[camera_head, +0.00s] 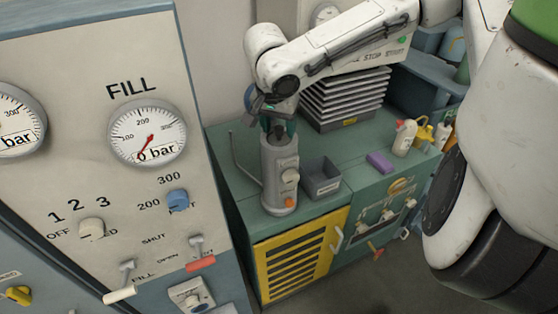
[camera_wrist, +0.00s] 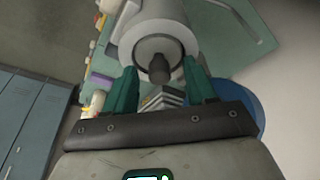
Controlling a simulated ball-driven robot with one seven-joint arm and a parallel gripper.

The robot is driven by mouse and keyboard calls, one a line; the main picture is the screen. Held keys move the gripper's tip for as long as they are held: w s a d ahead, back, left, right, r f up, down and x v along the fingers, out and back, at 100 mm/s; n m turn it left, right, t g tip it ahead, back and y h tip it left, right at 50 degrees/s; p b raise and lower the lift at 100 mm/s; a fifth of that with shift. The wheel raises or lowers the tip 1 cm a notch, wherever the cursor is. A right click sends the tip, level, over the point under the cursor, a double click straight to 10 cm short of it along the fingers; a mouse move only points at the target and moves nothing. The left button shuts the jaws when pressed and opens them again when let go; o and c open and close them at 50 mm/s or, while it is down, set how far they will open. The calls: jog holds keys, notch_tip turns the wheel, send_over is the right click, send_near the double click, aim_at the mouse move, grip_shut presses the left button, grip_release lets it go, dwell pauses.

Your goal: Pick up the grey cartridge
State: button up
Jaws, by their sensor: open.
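A grey upright cylinder (camera_head: 280,178) stands near the front left of the green bench in the head view. It has an orange knob low on its side and a small panel; it may be the cartridge or a holder for it. In the wrist view its round top (camera_wrist: 155,22) has a dark knob or stem at its middle. My gripper (camera_head: 278,128) is above this top, pointing down. In the wrist view my gripper's teal fingers (camera_wrist: 162,85) are apart, one on each side of the dark stem. I cannot tell whether they touch anything.
A small open grey bin (camera_head: 321,178) stands just right of the cylinder. A purple block (camera_head: 380,162) and a white bottle (camera_head: 404,138) are farther right on the bench. A ribbed grey bellows (camera_head: 345,98) stands behind. A gauge panel (camera_head: 110,190) rises at left.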

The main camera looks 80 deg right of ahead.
jog(key=shift+c, duration=0.2)
grip_shut()
dwell(0.4)
